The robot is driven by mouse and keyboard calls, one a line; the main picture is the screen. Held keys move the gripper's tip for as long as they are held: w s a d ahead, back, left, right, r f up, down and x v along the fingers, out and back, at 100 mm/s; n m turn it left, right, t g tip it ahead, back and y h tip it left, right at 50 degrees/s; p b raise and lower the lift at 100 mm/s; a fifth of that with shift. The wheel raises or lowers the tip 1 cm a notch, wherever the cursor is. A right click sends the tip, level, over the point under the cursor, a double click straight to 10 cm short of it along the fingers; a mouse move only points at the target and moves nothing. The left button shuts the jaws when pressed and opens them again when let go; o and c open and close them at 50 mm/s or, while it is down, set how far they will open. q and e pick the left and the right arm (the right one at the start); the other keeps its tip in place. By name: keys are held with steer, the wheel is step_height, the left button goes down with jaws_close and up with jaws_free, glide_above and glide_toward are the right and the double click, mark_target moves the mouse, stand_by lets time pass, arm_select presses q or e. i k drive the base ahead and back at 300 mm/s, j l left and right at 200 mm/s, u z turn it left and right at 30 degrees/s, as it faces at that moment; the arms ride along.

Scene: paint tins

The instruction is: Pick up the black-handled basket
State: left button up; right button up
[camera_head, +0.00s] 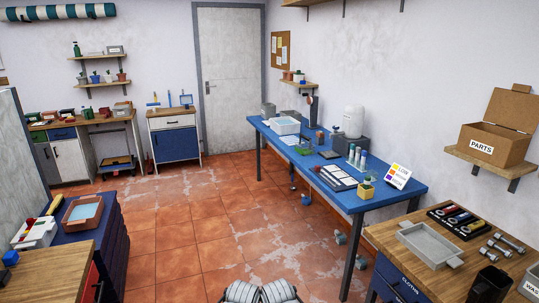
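I cannot make out a basket with a black handle for certain. A pale, open bin (285,126) stands at the far end of the long blue table; any handle on it is too small to tell. A small green container (304,149) sits in front of it on the same table. Neither of my grippers shows; only two grey rounded parts, apparently mine, show at the bottom middle.
The long blue table (400,198) runs along the right wall. A wooden-topped bench (405,282) with a grey tray (429,243) stands at the near right. Dark blue drawers (118,225) stand at the left. The tiled floor (190,235) between is mostly clear.

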mark_target(302, 150)
steer(key=i, duration=1.95)
steer(key=i+z, duration=0.1)
steer(key=i, duration=0.7)
steer(key=i+j+z, duration=0.15)
steer(key=i, duration=0.65)
steer(key=i+j+z, duration=0.25)
steer(key=i+z, duration=0.2)
steer(key=i+j+z, duration=0.45)
steer(key=i, duration=0.2)
